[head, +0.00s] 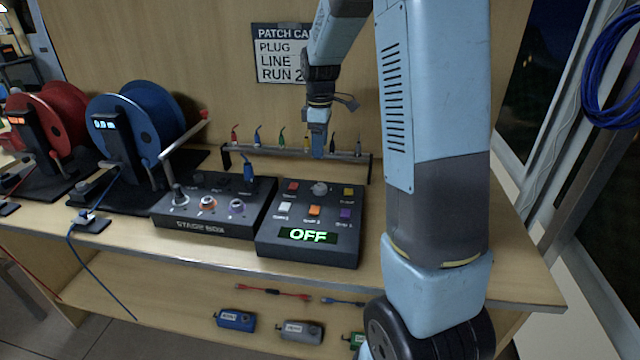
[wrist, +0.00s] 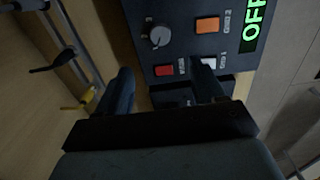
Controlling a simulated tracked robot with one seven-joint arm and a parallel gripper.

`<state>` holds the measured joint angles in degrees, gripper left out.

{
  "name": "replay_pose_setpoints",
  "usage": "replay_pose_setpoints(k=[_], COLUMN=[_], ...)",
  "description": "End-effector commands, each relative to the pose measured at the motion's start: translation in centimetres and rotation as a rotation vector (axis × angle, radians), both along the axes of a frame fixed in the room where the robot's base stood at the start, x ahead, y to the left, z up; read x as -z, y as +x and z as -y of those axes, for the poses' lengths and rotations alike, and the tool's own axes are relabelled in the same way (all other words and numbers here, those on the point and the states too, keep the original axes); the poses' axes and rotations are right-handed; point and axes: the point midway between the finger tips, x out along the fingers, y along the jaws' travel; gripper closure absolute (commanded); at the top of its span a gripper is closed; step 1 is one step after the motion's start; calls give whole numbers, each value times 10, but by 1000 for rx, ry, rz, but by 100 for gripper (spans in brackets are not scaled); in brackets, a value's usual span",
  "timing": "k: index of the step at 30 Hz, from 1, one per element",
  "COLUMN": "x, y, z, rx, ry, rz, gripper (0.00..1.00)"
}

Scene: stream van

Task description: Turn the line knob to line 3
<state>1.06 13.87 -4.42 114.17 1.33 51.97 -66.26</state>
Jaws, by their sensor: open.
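A round grey knob (head: 320,188) with a pale pointer mark sits at the back of the dark control box (head: 308,252). It also shows in the wrist view (wrist: 158,36), beyond my fingertips. The box's display (head: 308,235) reads OFF in green. My gripper (head: 318,150) is above the back of the box, pointing down. In the wrist view my gripper (wrist: 164,70) is open and empty, its two fingers apart, with the red button (wrist: 164,70) seen between them. The knob is not between the fingers.
Red, white, orange, yellow and purple buttons surround the knob. A rack of coloured plugs (head: 240,150) runs behind. Blue (head: 135,120) and red (head: 60,125) cable reels stand left. A wall card (head: 283,55) is partly hidden.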

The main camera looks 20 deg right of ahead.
Motion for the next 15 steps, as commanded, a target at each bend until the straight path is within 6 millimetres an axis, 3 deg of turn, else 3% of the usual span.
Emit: replay_pose_setpoints(k=[5, 15], x=[21, 81], y=[-1, -2], z=[0, -1], rx=[0, 1], ry=[0, 0], rz=[-4, -4], gripper=[32, 32])
